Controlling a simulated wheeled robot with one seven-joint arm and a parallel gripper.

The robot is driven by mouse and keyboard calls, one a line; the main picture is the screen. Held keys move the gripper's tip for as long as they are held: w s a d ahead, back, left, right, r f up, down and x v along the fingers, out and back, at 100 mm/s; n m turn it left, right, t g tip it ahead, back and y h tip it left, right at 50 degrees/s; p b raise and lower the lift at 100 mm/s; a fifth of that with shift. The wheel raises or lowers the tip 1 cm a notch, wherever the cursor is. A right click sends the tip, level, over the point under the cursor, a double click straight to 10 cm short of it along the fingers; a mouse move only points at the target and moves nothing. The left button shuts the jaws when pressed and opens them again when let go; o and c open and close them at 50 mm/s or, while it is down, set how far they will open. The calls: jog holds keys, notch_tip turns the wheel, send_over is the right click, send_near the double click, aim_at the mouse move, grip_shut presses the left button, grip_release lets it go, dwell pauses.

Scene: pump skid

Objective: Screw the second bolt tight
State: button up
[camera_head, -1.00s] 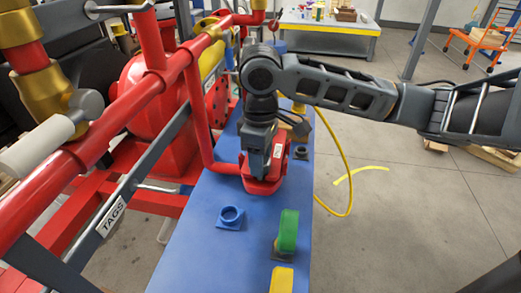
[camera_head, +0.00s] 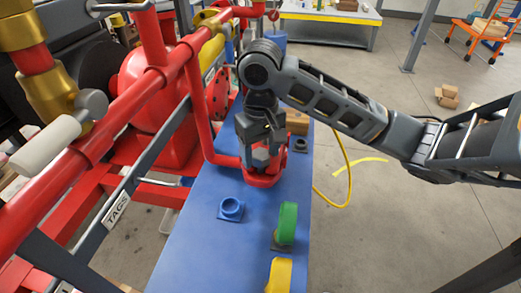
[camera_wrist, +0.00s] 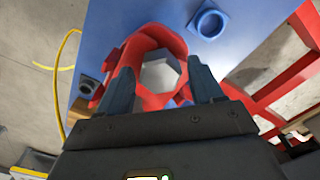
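A grey hexagonal bolt head (camera_wrist: 160,72) shows over a red housing (camera_wrist: 152,38) in the wrist view. My gripper (camera_wrist: 160,66) is open, with one dark finger on each side of the bolt head in the picture. Gaps show between the fingers and the head; I cannot tell how far down the fingers reach. In the head view, my gripper (camera_head: 262,154) is above the red housing (camera_head: 264,180) on the blue bench, and a grey faceted part shows there. The bolt's lower part is hidden. I cannot tell the first bolt from the second.
On the blue bench (camera_head: 190,258) are a blue ring socket (camera_head: 231,207), a green round piece (camera_head: 287,224), a yellow block (camera_head: 280,275) and a small dark socket (camera_head: 300,145). Red pipes (camera_head: 110,115) run along the left.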

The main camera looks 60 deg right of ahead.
jog(key=shift+o, duration=0.7)
jog(key=shift+r, duration=3.9)
